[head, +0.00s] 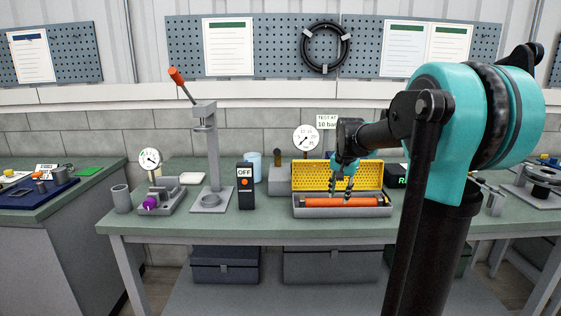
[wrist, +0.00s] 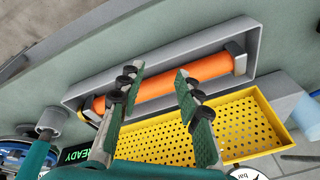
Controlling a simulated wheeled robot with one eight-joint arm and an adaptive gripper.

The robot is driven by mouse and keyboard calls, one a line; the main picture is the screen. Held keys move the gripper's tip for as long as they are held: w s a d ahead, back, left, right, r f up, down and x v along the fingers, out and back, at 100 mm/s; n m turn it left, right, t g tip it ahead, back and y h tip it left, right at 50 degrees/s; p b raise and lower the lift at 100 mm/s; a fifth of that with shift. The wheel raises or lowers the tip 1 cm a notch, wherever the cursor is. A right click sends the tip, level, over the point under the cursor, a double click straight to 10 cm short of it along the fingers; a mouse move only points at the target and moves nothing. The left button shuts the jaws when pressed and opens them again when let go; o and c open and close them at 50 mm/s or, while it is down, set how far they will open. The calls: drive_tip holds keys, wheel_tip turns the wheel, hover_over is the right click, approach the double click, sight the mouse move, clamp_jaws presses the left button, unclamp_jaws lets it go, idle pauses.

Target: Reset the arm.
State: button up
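My gripper (head: 348,192) hangs over the grey tray (head: 301,211) on the bench. In the wrist view my gripper (wrist: 160,82) has its two green-padded fingers spread apart, with nothing held between them. Whether a fingertip touches the roller cannot be told. My arm reaches in from the right and hides part of the bench.
A yellow perforated panel (head: 314,178) stands behind the roller. To the left are a black OFF box (head: 246,186), a grey lever press (head: 212,160) and a gauge fixture with a purple part (head: 150,202). The front bench strip left of the tray is fairly clear.

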drive_tip(key=s+f+n, duration=0.3)
drive_tip(key=s+f, duration=0.6)
drive_tip(key=s, duration=0.4)
drive_tip(key=s+a+f+n+t, duration=0.1)
drive_tip(key=s+f+n, duration=0.3)
drive_tip(key=s+f, duration=0.5)
drive_tip(key=s, duration=0.5)
drive_tip(key=shift+a+f, duration=0.2)
drive_tip(key=shift+f, duration=0.2)
